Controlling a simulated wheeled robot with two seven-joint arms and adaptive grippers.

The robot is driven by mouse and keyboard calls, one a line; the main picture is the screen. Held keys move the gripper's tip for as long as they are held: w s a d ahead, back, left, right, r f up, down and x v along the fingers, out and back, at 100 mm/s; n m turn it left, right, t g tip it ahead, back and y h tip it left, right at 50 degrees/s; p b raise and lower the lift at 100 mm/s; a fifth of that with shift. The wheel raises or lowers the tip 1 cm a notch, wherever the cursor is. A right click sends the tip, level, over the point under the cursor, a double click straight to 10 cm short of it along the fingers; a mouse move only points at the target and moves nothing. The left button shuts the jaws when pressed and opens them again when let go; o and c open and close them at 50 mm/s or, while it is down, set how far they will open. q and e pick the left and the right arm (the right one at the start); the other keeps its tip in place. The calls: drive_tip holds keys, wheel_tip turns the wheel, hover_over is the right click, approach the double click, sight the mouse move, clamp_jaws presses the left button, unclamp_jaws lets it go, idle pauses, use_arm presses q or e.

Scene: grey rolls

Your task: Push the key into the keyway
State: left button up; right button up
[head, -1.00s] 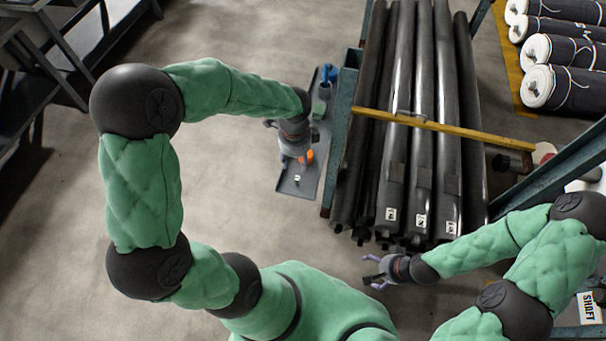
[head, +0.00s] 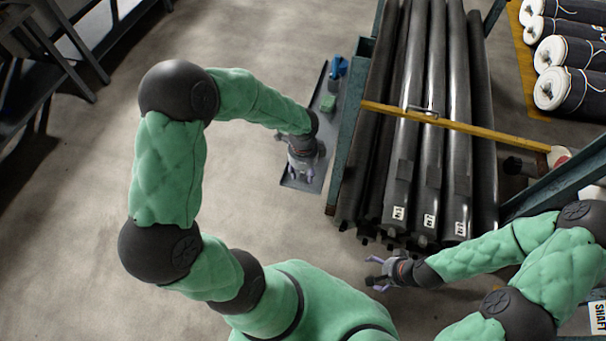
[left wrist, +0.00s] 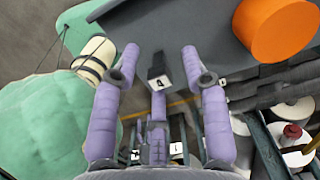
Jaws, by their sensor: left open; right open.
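A small dark block with a white tag marked 4 (left wrist: 158,72), which looks like the key, shows between the purple fingers of my left gripper (left wrist: 160,62) in the left wrist view. The fingers are spread around it, and I see no firm contact. In the head view my left gripper (head: 303,174) is over the near end of the grey tray (head: 318,128) and hides the block. My right gripper (head: 374,272) is open and empty in front of the rolls' near ends. I cannot make out a keyway.
Long dark rolls (head: 402,130) with white tags lie in a rack right of the tray, under a yellow bar (head: 470,130). An orange cylinder (left wrist: 277,28) is close to my left gripper. Green (head: 327,103) and blue (head: 338,68) items are on the tray's far part.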

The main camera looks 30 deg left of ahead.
use_arm(q)
clamp_jaws()
drive_tip(key=shift+r, duration=0.15)
